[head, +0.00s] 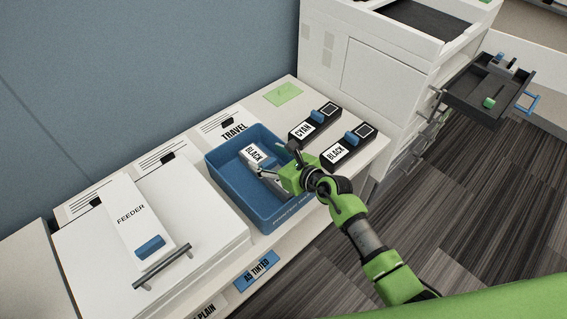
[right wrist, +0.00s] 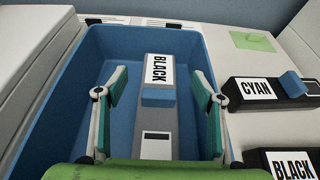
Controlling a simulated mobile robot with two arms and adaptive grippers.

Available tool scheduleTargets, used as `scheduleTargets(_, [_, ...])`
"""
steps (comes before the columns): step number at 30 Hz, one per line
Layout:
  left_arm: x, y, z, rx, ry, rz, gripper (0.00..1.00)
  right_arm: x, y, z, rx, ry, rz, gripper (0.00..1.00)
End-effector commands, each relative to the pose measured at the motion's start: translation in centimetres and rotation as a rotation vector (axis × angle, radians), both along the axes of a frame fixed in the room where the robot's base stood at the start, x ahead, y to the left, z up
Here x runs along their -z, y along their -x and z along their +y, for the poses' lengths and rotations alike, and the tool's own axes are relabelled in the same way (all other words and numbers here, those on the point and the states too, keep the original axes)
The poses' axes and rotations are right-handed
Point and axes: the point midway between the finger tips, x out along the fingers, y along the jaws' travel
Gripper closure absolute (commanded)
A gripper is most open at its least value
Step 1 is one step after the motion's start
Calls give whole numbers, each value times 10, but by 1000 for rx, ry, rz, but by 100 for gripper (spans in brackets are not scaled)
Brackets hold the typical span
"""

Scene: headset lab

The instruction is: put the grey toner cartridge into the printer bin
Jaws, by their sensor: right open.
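The grey toner cartridge (head: 253,158), with a white BLACK label and a blue tab, lies inside the blue printer bin (head: 224,183). My right gripper (head: 268,174) reaches into the bin from the right and is open. In the right wrist view the cartridge (right wrist: 157,120) lies between the two spread fingers of the gripper (right wrist: 159,88), with a gap on each side. The bin (right wrist: 108,45) surrounds both there. My left gripper is not in view.
A dark CYAN cartridge (head: 301,130) and a dark BLACK cartridge (head: 338,153) lie right of the bin. A white FEEDER unit (head: 128,213) stands left. A white printer cabinet (head: 385,75) stands behind, with an open dark drawer (head: 470,92) at right.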

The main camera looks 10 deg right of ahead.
Motion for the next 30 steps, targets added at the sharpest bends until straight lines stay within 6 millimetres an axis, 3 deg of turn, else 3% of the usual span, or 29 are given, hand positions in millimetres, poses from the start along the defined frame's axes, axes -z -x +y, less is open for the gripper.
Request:
scheduleTargets(18, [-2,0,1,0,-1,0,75,-39,78,-57,2,0,0,38])
scheduleTargets(30, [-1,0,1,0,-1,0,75,-47,90,-66,1,0,0,38])
